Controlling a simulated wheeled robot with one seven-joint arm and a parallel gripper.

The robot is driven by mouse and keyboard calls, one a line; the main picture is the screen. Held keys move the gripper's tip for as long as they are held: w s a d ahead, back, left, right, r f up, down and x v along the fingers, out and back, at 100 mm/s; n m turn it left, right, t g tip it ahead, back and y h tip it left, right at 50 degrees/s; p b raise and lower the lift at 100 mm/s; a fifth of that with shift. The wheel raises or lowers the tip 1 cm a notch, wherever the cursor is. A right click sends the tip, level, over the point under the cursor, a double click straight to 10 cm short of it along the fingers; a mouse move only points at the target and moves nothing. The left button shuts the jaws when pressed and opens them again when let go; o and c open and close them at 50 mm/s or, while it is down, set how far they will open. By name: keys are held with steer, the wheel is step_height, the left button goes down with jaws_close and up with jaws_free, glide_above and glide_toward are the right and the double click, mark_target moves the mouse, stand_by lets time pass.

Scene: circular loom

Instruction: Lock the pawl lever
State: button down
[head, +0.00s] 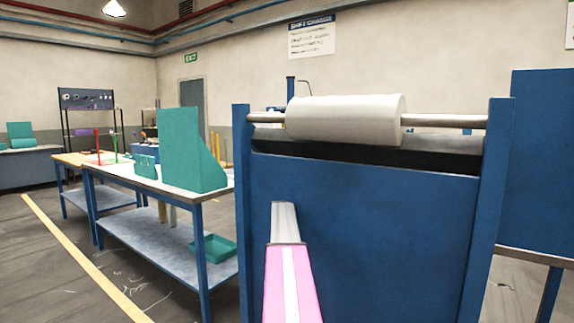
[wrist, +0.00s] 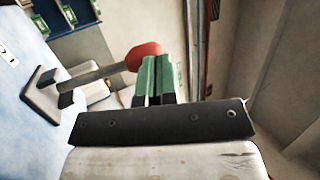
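In the wrist view, the pawl lever is a grey rod (wrist: 100,75) with a red knob (wrist: 145,54) at its end. It slants up to the right from a pale grey bracket with dark parts (wrist: 45,97). My gripper (wrist: 158,62) has green fingers standing side by side with only a thin gap between them. The fingertips overlap the right, lower part of the knob, which shows to their left and behind. The knob is not seen between the fingers, and I cannot tell whether they touch it. In the head view, neither the lever nor my gripper can be made out.
In the head view, a blue machine frame (head: 365,230) carries a white roll (head: 345,118) on a bar, close in front. A workbench (head: 165,182) with a teal angled block (head: 187,150) stands to the left. Open floor (head: 50,265) lies at far left.

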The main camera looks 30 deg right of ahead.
steer(key=shift+w+d+r, duration=0.2)
steer(key=shift+d+r, duration=0.05)
steer(key=shift+d, duration=0.25)
steer(key=shift+w+d+r, duration=0.15)
steer(key=shift+d+r, duration=0.05)
steer(key=shift+d, duration=0.3)
steer(key=shift+s, duration=0.1)
steer(key=s+a, duration=0.7)
steer(key=a, duration=0.4)
steer(key=shift+s+a+r, duration=0.25)
steer(key=shift+s+a, duration=0.05)
steer(key=shift+s, duration=0.05)
